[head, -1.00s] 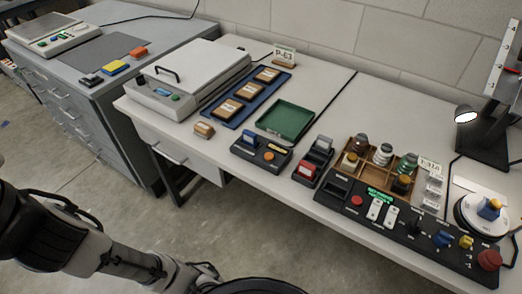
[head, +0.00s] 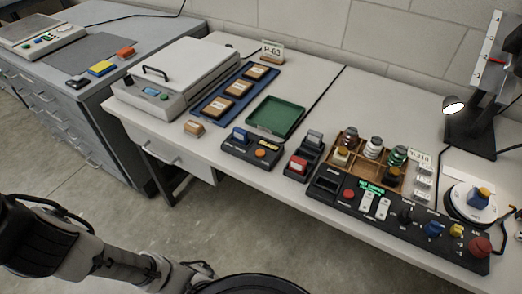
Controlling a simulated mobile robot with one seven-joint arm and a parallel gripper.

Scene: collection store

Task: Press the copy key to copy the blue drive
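A blue drive (head: 240,134) stands upright in the left part of a dark copier box (head: 234,151) near the front edge of the bench. A round orange key (head: 260,153) is on the box's top, right of the drive, with a small yellow strip behind it. I cannot read any label on the key. My arm crosses the lower left of the head view, in front of the bench and apart from the box. My gripper is not in view.
A dark holder with a red block (head: 298,164) stands right of the box. A green tray (head: 277,117) lies behind it, and a small wooden block (head: 194,128) lies to its left. A control panel (head: 398,222) with knobs and a red button fills the front right.

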